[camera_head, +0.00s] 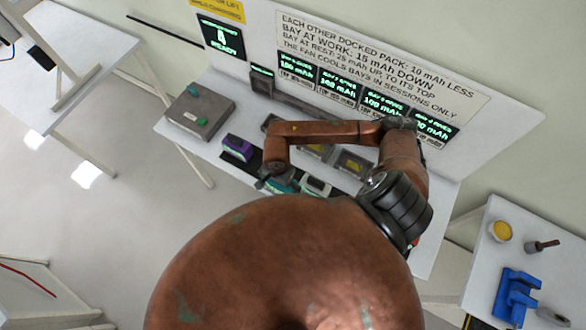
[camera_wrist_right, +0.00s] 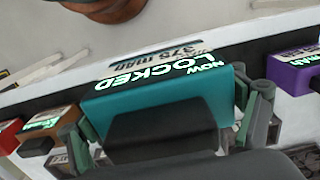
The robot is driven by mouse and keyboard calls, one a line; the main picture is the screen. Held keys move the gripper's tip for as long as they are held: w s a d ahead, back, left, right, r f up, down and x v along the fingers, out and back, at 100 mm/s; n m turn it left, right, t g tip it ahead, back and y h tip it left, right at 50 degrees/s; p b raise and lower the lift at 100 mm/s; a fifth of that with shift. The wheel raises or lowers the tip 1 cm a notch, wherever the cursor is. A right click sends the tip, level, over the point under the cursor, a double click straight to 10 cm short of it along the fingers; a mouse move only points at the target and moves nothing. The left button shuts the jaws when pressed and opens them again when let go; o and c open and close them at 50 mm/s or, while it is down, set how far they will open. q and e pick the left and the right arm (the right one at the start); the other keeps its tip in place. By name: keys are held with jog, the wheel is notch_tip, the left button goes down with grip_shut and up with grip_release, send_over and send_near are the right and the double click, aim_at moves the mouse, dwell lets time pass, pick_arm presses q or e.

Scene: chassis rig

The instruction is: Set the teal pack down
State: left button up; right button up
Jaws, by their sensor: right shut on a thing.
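The teal pack (camera_wrist_right: 165,100) fills the middle of the right wrist view, with glowing text reading "NOW LOCKED" along its edge. My right gripper (camera_wrist_right: 165,130) is shut on it, one finger at each side. In the head view only a small part of the teal pack (camera_head: 287,187) shows below the right gripper (camera_head: 270,178), at the front of the white bench. The pack is over or in a dark strip; its underside is hidden, so I cannot tell whether it touches. My left gripper is not in view.
A purple pack (camera_head: 238,148) sits left of the teal one, and a pale pack (camera_head: 316,187) to its right. Bays with yellow (camera_head: 352,163) lie behind, below lit displays. A grey box (camera_head: 199,112) stands at the bench's left. My arm covers much of the bench's front.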

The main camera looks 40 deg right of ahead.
jog(key=w+d+f+b, duration=0.1)
jog(key=w+d+f, duration=0.1)
jog(key=w+d+f+b, duration=0.1)
jog(key=w+f+b, duration=0.1)
jog(key=w+d+f+b, duration=0.1)
jog(key=w+d+f, duration=0.1)
jog(key=w+f, duration=0.1)
jog(key=shift+d, duration=0.35)
jog(key=shift+w+d+f+b, duration=0.2)
jog(key=shift+f+b, duration=0.05)
jog(key=shift+b, duration=0.1)
jog(key=shift+w+d+f, duration=0.15)
jog(key=shift+f, duration=0.1)
jog(key=shift+w+d+f+b, duration=0.15)
jog(key=shift+f+b, duration=0.6)
jog(key=shift+f, duration=0.9)
jog(key=shift+f, duration=0.2)
jog(key=o, duration=1.4)
jog(key=shift+c, duration=0.2)
